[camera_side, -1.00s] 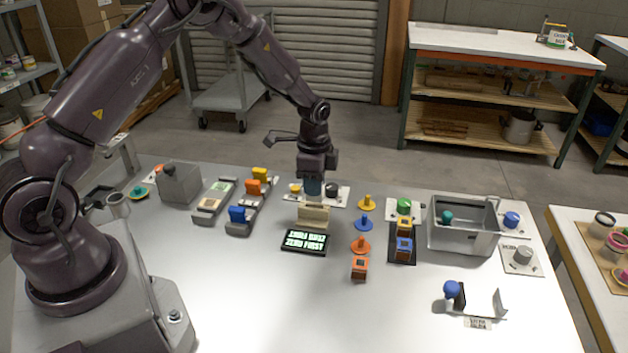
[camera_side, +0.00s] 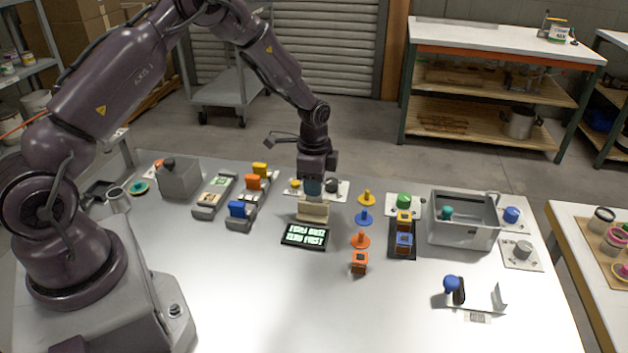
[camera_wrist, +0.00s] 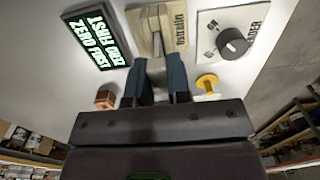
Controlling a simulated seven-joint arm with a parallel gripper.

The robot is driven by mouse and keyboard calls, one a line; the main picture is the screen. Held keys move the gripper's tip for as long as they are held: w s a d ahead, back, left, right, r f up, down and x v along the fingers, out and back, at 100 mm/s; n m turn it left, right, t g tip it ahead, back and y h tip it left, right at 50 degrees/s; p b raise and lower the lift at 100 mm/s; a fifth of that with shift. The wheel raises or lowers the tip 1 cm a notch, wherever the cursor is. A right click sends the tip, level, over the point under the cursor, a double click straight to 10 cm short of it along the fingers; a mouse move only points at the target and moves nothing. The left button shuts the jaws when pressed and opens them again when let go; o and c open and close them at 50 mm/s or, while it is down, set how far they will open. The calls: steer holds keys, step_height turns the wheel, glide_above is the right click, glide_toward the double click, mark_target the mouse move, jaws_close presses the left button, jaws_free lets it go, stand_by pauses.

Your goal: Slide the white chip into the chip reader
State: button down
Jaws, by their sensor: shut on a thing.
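My gripper (camera_side: 313,188) points down just behind and over a beige block (camera_side: 313,209), which looks like the chip reader. In the wrist view the two blue-grey fingers (camera_wrist: 157,82) are shut on a narrow pale piece (camera_wrist: 156,64), apparently the white chip, mostly hidden between them. The fingertips are right at the near end of the beige block (camera_wrist: 158,24). I cannot tell whether the chip is inside its slot. A black display (camera_side: 304,236) with glowing green text lies in front of the block. In the wrist view the display (camera_wrist: 97,36) reads something like "ZERO FIRST".
A dark knob (camera_side: 332,186) on a white plate stands close behind my gripper. Yellow, blue and orange pegs (camera_side: 361,239) stand to the right, with an orange box (camera_side: 359,263). Grey holders (camera_side: 240,220) with coloured blocks stand left. A grey bin (camera_side: 463,233) is farther right.

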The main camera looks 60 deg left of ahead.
steer(key=shift+f, duration=1.3)
steer(key=c, duration=1)
jaws_free()
